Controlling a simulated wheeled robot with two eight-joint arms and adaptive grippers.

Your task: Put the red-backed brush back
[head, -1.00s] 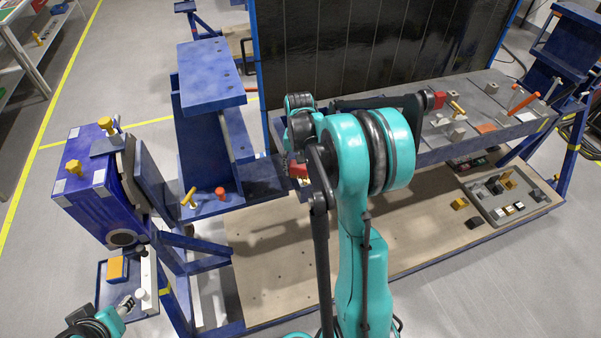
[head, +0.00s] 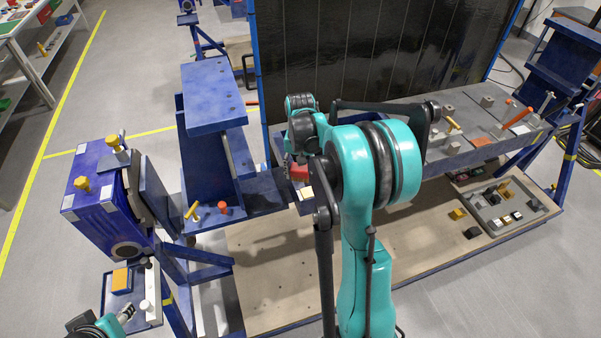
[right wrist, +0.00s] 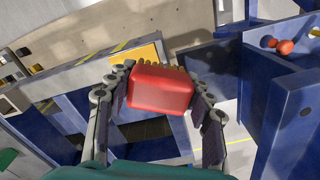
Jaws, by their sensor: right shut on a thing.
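The red-backed brush (right wrist: 160,88) fills the middle of the right wrist view, red back toward the camera and tan bristles showing along its far edge. My right gripper (right wrist: 162,98) is shut on it, with a finger along each side. In the head view the brush is a small red patch (head: 299,173) at the left end of the long grey shelf (head: 452,158), and my arm largely hides the gripper there. In the wrist view a yellow-orange patch (right wrist: 148,54) shows just beyond the brush.
Several tools and blocks lie on the shelf's right part. A grey tray (head: 535,207) with small parts stands on the wooden base (head: 270,265). A blue fixture (head: 95,195) with yellow knobs and a blue stand (head: 212,95) are at the left. A dark panel (head: 380,50) rises behind.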

